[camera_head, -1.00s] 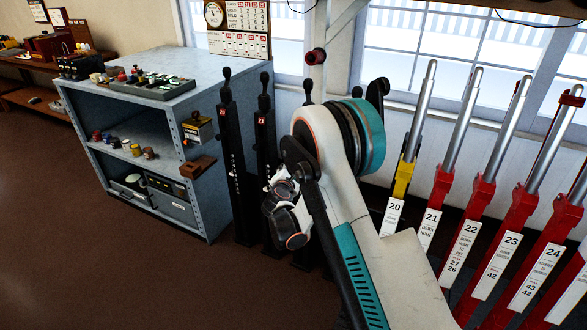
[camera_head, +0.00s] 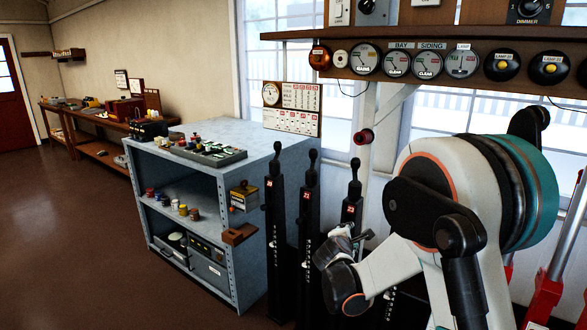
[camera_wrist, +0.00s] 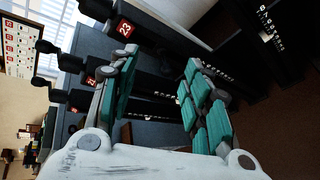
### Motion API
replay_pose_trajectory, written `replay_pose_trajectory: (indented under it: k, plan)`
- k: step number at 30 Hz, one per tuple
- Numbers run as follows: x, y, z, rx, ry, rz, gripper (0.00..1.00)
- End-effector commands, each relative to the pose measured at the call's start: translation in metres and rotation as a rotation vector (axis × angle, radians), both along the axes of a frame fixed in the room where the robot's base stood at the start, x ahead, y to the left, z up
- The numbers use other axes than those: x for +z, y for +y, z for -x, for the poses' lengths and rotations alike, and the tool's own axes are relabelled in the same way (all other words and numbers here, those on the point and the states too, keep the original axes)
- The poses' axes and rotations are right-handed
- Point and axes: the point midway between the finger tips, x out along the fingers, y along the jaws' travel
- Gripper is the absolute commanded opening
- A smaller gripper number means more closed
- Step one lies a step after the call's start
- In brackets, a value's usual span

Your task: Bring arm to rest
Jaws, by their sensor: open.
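My gripper (camera_head: 345,245) is in front of the row of black levers, near the lower middle of the head view, partly hidden by my own wrist. In the wrist view my gripper (camera_wrist: 163,62) shows two teal-padded fingers spread apart, with nothing held between them. My arm is bent, with its large teal-and-white joint at the right of the head view. A black lever labelled 23 (camera_wrist: 124,29) lies beyond the fingertips in the wrist view. I cannot tell the exact gap between fingers and levers.
A grey metal cabinet (camera_head: 215,185) with a parts tray (camera_head: 210,152) stands left of the levers. Red levers (camera_head: 540,300) stand behind my arm at right. A shelf with gauges (camera_head: 397,62) hangs above. The brown floor (camera_head: 90,240) at left is clear.

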Motion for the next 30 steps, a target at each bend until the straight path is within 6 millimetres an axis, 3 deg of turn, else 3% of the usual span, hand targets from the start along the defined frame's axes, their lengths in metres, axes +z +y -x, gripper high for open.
replay_pose_trajectory:
  k: [6,15,22,30]
  plan:
    - [0.049,-0.020,0.048,-0.114,0.001,-0.231,0.44]
    - [0.096,-0.038,0.129,-0.283,0.005,-0.545,0.44]
    - [0.116,-0.044,0.199,-0.420,0.011,-0.778,0.44]
    - [0.123,-0.044,0.285,-0.592,0.022,-1.043,0.44]
